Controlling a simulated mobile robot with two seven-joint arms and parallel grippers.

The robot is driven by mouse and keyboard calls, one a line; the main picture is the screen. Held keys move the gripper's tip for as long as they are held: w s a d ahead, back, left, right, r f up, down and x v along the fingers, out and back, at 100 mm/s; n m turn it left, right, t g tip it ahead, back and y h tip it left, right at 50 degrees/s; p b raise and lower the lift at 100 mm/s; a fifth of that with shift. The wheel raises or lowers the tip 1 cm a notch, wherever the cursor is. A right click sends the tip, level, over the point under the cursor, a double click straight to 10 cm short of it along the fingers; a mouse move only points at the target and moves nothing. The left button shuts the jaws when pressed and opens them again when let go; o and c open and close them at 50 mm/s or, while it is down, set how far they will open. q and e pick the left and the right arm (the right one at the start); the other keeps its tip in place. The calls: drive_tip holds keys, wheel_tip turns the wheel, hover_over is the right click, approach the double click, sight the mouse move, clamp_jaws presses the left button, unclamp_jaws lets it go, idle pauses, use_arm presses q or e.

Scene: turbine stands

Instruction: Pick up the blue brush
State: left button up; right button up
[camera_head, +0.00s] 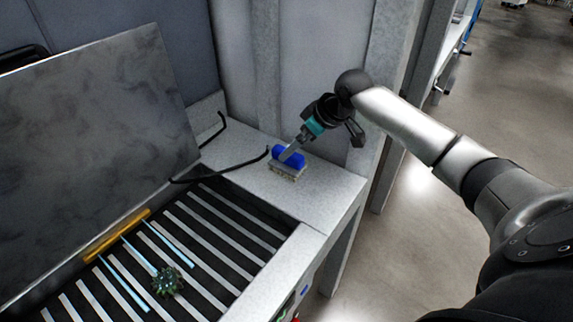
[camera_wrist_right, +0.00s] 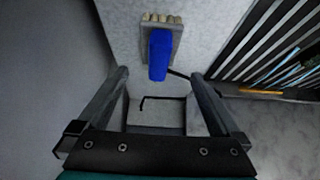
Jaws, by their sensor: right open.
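The blue brush (camera_head: 285,169) lies on the light grey ledge (camera_head: 325,182) beside the slatted bed, with pale bristles along its near side. My right gripper (camera_head: 290,152) reaches down at the brush from the upper right and partly covers it. In the right wrist view, the blue brush (camera_wrist_right: 159,52) shows ahead, in line with the gap between the two spread fingers of my right gripper (camera_wrist_right: 159,76). The fingers are open with nothing held; whether they touch the brush I cannot tell. My left gripper is not in view.
A large grey panel (camera_head: 90,130) stands tilted at left. The slatted bed (camera_head: 215,228) holds a dark green spiky part (camera_head: 167,281), light blue strips and an orange bar (camera_head: 117,235). A black bent handle (camera_head: 225,168) ends near the brush. A grey wall rises behind the ledge.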

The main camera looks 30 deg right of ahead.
sight(288, 161)
drive_tip(key=x, duration=0.2)
drive_tip(key=shift+w+f, duration=0.2)
drive_tip(key=shift+f, duration=0.05)
drive_tip(key=shift+w+a+f+b, duration=0.2)
drive_tip(key=shift+f+b, duration=0.1)
drive_tip(key=shift+f, duration=0.1)
drive_tip(key=b+x, duration=0.1)
drive_tip(key=x, duration=0.4)
drive_tip(key=shift+w+d+r+b, duration=0.1)
drive_tip(key=shift+d+b, duration=0.05)
drive_tip(key=shift+b, duration=0.2)
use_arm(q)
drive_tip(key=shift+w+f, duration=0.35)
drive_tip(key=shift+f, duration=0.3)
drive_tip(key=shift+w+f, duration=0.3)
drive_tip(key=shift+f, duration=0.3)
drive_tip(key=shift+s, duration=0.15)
use_arm(e)
drive_tip(key=c, duration=1.5)
